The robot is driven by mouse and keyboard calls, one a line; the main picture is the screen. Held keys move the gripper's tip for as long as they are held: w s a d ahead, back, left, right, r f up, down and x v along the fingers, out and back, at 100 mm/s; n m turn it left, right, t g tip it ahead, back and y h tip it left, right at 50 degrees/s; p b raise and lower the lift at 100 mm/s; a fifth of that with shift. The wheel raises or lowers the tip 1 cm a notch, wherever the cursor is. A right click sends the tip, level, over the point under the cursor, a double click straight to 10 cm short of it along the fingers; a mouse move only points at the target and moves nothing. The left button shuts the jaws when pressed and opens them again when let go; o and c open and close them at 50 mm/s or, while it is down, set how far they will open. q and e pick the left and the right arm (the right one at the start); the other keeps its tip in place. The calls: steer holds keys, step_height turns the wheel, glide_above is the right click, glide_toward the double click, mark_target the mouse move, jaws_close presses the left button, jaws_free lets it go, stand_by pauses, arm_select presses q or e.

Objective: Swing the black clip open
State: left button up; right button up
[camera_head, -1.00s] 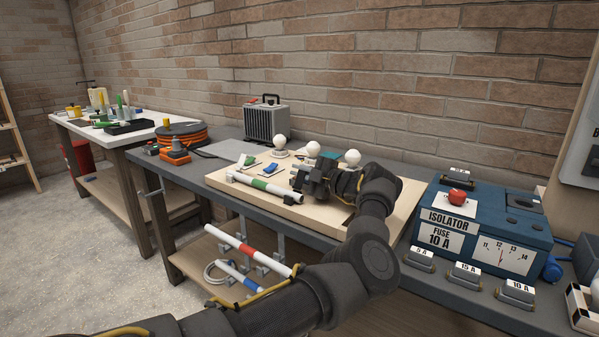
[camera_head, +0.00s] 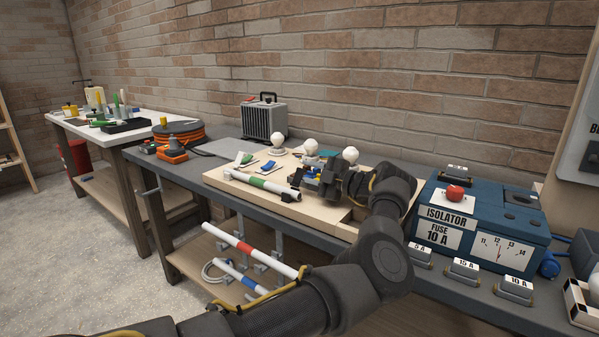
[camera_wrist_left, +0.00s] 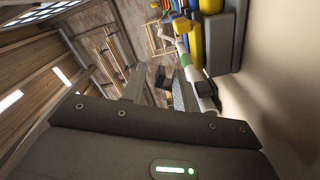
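The black clip (camera_head: 295,193) shows as a small dark piece at the right end of a white tube with a green band (camera_head: 259,183), which lies over the pale board. In the left wrist view the black clip (camera_wrist_left: 207,88) sits around the white tube, right of the fingers. My left gripper (camera_head: 312,186) is just right of the tube's end, partly hidden by its own wrist. In the left wrist view its two grey fingers (camera_wrist_left: 160,88) stand apart, with no held object clear between them. Whether the clip touches a finger cannot be told. My right gripper is out of view.
A blue isolator box (camera_head: 470,222) and fuse blocks are on the right. A grey heater (camera_head: 264,120) and orange cable reel (camera_head: 180,134) are at the back left. A red-banded tube (camera_head: 240,246) is below the bench top.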

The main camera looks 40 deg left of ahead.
arm_select(q)
steer(key=d, duration=0.3)
steer(key=shift+d, duration=0.2)
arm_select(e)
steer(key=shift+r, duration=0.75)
